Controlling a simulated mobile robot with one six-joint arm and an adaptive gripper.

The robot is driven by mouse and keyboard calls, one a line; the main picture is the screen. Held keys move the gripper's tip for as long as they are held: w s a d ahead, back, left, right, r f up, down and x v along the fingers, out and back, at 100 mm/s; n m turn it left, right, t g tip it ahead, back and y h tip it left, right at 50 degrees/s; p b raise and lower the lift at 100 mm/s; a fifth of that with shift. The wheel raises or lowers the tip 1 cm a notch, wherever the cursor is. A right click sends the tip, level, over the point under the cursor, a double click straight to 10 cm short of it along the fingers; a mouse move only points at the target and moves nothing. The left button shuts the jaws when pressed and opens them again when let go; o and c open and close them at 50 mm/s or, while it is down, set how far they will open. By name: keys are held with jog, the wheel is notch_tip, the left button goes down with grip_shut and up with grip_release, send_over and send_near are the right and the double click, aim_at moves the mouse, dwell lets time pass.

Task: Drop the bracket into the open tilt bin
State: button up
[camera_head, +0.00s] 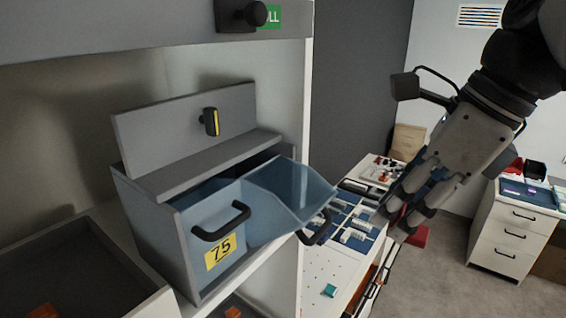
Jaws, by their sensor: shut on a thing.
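The tilt-bin unit (148,230) stands on a shelf at the left. Its right bin (285,190) is blue, translucent and tilted out open, with a dark handle at its front. Its left bin (215,235) is shut and bears a yellow label "75". My gripper (401,216) points down and left, to the right of the open bin and apart from it in the picture. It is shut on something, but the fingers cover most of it. I cannot clearly make out the bracket.
A workbench with a blue compartment tray (352,236) lies beyond the open bin. A white drawer cabinet (508,232) stands at the far right. The shelf unit's light upright edge (305,100) rises behind the open bin. Grey floor shows at the lower right.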

jog(key=shift+s+a+r+m, duration=0.15)
jog(key=shift+s+r+m, duration=0.25)
jog(key=shift+r, duration=0.45)
jog(key=shift+s+a+r, duration=0.1)
jog(key=shift+a+r, duration=0.1)
jog(key=p, duration=0.3)
send_near(285, 175)
jog(key=s+f, duration=0.1)
jog(key=s+a+f, duration=0.1)
jog(key=s, duration=0.1)
jog(key=s+f, duration=0.1)
jog(key=s, duration=0.1)
jog(key=shift+s+a, duration=0.15)
jog(key=shift+s, duration=0.1)
jog(key=w+a+f, duration=0.2)
jog(key=shift+a+f, duration=0.15)
jog(key=shift+f, duration=0.15)
jog(key=shift+s+f, duration=0.1)
jog(key=shift+f, duration=0.05)
jog(key=o, duration=0.8)
jog(key=shift+o, duration=0.2)
